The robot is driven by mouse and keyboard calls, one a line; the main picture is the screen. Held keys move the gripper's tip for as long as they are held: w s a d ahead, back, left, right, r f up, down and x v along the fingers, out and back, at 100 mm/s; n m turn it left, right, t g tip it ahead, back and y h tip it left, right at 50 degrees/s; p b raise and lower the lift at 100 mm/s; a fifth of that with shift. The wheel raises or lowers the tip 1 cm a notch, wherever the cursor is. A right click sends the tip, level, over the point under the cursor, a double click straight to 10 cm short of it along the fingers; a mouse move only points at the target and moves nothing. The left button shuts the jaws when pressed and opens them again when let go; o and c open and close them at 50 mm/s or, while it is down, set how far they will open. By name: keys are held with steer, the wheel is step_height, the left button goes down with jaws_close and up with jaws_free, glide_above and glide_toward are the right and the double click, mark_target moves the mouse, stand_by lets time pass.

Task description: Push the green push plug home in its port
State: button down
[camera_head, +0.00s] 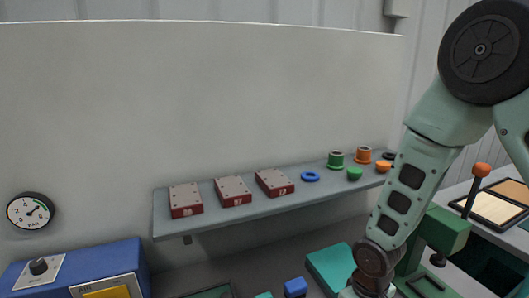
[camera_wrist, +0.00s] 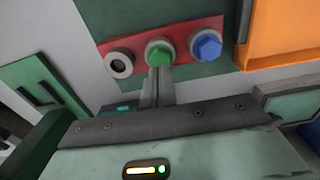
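In the wrist view the green push plug (camera_wrist: 160,52) sits in the middle port of a red strip (camera_wrist: 186,29). Its green head shows inside a grey ring. I cannot tell how deep it sits. To its left is an open grey port (camera_wrist: 120,64); to its right is a blue six-sided plug (camera_wrist: 206,45) in a port. My gripper (camera_wrist: 157,73) is shut, its two narrow fingers side by side. The fingertips are at the lower edge of the green plug in the picture; I cannot tell whether they touch. In the head view the gripper is out of frame.
An orange panel (camera_wrist: 283,35) stands to the right of the strip. In the head view a grey shelf (camera_head: 240,218) holds red-brown blocks (camera_head: 233,190) and green, blue and orange parts. A blue box with a knob (camera_head: 80,268) is at lower left; an orange-topped lever (camera_head: 477,185) is at right.

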step_height(320, 180, up, 5)
steer(key=p, duration=0.3)
steer(key=shift+p, duration=0.3)
steer(key=s+a+r+n+b, duration=0.1)
steer(key=s+a+r+b, duration=0.2)
steer(key=s, duration=0.5)
steer(key=s+a+r+n+b, duration=0.2)
steer(key=s+a+r+b, duration=0.1)
steer(key=s+r+b, duration=0.2)
steer(key=s+b, duration=0.2)
steer(key=s, duration=0.2)
steer(key=shift+a+r+y+b, duration=0.15)
steer(key=shift+y+b, duration=0.15)
steer(key=shift+b, duration=0.1)
steer(key=shift+s+a, duration=0.1)
